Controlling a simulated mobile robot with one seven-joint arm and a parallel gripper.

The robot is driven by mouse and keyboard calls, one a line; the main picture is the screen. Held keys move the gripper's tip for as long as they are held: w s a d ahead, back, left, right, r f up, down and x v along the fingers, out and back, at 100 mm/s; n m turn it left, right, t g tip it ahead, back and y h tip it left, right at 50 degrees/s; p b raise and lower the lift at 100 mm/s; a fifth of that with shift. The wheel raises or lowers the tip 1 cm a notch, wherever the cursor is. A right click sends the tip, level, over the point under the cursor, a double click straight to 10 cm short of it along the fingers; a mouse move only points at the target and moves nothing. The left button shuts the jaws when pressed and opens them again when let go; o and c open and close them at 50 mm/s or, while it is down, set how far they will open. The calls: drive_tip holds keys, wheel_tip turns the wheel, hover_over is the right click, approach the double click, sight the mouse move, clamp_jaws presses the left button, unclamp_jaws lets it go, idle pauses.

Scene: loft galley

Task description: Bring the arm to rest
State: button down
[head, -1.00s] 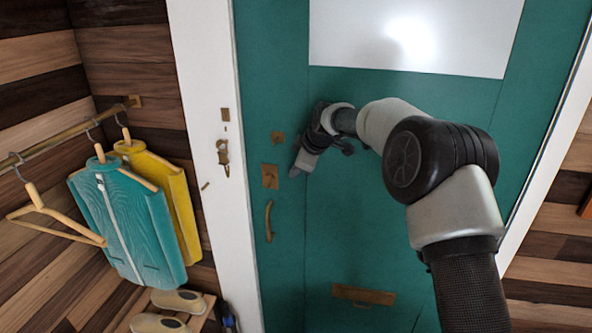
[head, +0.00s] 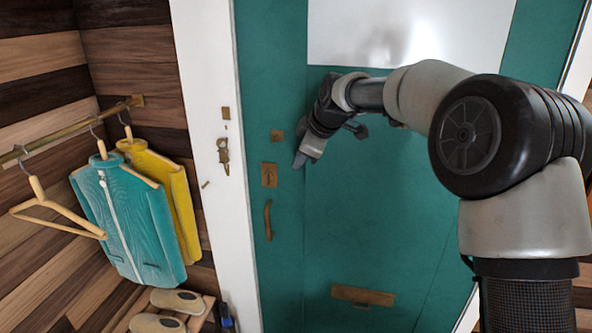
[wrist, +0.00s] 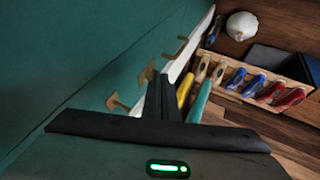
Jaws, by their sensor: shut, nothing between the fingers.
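My arm reaches across the front of a green door (head: 380,230) in the head view. My gripper (head: 299,160) points down and left, a little right of the brass lock plate (head: 269,175). It is shut and empty. In the wrist view the closed fingers (wrist: 163,85) stand in the middle, with the green door along the left side. I cannot tell from the head view how wide the gap between gripper and door is.
A brass pull handle (head: 268,220) and a mail slot (head: 363,295) are on the door. Left of the white frame (head: 215,130), a teal jacket (head: 128,220) and a yellow one (head: 172,190) hang from a rail. A rack of several slippers (wrist: 290,97) shows in the wrist view.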

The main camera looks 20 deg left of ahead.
drive_tip(key=s+d+r+m+h, duration=0.1)
drive_tip(key=s+d+r+m, duration=0.2)
drive_tip(key=s+d, duration=0.25)
drive_tip(key=s+d+r+m+h+p, duration=0.1)
drive_tip(key=s+d+r+m, duration=0.15)
drive_tip(key=s+d, duration=0.35)
drive_tip(key=s+d+r+m+h, duration=0.1)
drive_tip(key=s+d+r+m, duration=0.2)
drive_tip(key=d, duration=0.5)
drive_tip(key=s+d+f+m, duration=0.1)
drive_tip(key=s+d+m, duration=0.2)
drive_tip(key=s, duration=0.4)
drive_tip(key=s+d+f+m+h+p, duration=0.1)
drive_tip(key=s+d+f+m, duration=0.1)
drive_tip(key=s+d, duration=0.4)
drive_tip(key=s+d+f+m+h, duration=0.1)
drive_tip(key=s+d+m, duration=0.3)
drive_tip(key=s, duration=0.5)
drive_tip(key=shift+s+d+f+m+t+p, duration=0.3)
drive_tip(key=shift+s+d+f+m, duration=0.05)
drive_tip(key=shift+s+d+f, duration=0.1)
drive_tip(key=shift+w, duration=0.15)
